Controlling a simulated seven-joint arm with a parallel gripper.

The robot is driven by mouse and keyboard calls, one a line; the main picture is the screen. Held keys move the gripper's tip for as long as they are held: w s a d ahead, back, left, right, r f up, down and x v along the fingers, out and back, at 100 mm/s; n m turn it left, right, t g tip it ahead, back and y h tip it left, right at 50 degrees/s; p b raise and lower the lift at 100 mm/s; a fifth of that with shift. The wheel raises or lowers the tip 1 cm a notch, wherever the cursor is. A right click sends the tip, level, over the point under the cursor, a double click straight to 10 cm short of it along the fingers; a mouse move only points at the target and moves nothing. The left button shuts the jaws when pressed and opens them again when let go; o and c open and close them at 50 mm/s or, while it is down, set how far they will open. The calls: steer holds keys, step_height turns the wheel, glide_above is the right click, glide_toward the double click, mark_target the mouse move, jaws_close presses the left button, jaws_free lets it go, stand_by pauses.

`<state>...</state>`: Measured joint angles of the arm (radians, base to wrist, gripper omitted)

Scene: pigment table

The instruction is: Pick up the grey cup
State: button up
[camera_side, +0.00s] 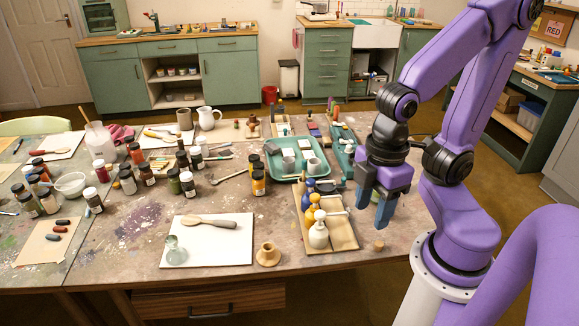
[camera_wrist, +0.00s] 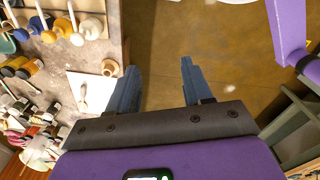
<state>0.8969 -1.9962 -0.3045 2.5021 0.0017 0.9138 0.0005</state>
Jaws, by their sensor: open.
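A taller grey-brown mug (camera_side: 184,118) stands further back, beside a white pitcher (camera_side: 207,117). I cannot tell which of these the task means. My gripper (camera_side: 374,206) points down at the table's right edge, to the right of the tray and apart from it. In the wrist view my gripper (camera_wrist: 158,85) is open with bare floor between its fingers; no grey cup is clearly visible there.
A white board (camera_side: 195,250) with a spoon and glass vessel is at front. Several paint jars (camera_side: 127,180) crowd the left.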

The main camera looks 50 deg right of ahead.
steer(key=o, duration=0.4)
steer(key=w+a+m+t, duration=0.15)
steer(key=w+m, duration=0.55)
steer(key=w, duration=0.8)
steer(key=w+d+f+m+h, duration=0.1)
steer(key=w+d+f+m, duration=0.2)
steer(key=w, duration=0.6)
steer(key=w+d+m+h, duration=0.2)
steer(key=w+d+m, duration=0.1)
steer(key=w+m, duration=0.4)
steer(key=m+h, duration=0.2)
steer(key=m, duration=0.7)
glide_toward(288, 160)
steer(key=f, duration=0.1)
steer(key=s+f, duration=0.1)
steer(key=f, duration=0.1)
steer(key=shift+x, duration=2.65)
